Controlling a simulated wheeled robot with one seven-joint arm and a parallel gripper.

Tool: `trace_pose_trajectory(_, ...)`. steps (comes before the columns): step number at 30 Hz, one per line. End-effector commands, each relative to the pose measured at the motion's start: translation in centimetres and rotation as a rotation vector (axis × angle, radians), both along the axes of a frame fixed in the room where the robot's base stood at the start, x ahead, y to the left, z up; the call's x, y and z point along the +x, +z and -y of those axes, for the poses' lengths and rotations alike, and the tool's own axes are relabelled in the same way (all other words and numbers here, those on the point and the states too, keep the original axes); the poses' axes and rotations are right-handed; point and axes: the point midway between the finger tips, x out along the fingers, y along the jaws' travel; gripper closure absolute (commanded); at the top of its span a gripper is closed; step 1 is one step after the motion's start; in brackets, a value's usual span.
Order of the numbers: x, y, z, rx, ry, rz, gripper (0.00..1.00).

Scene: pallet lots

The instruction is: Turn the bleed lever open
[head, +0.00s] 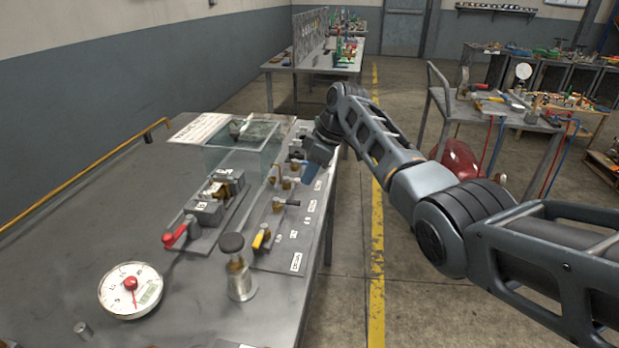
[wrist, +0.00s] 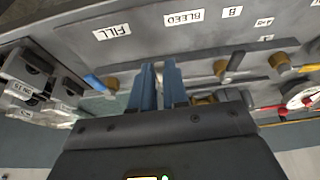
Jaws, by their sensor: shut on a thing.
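My gripper (head: 311,172) reaches down over the far end of the valve row on the bench panel. In the wrist view its two blue fingers (wrist: 163,80) stand close together below the BLEED label (wrist: 184,18). They are shut on the bleed lever, which is mostly hidden between and behind them, so its angle cannot be told. A blue lever (wrist: 95,82) on a brass valve sits to the left, under the FILL label (wrist: 112,32). A dark-handled valve (wrist: 221,68) sits to the right, near the B label (wrist: 232,12).
A glass tank (head: 238,150) stands beside the valves. A red-handled lever (head: 175,236), a yellow lever (head: 262,237), a dark-knobbed brass fitting (head: 238,265) and a round gauge (head: 131,290) are nearer on the bench.

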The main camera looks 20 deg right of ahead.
Motion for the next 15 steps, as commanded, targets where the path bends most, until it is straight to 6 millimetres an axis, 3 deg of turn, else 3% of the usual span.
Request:
trace_pose_trajectory(12, 0.09, 0.06, 0.03, -0.002, 0.007, 0.002, 1.0)
trace_pose_trajectory(13, 0.09, 0.07, 0.03, -0.002, 0.007, 0.002, 0.84)
trace_pose_trajectory(15, 0.08, 0.07, 0.02, -0.002, 0.006, 0.002, 0.77)
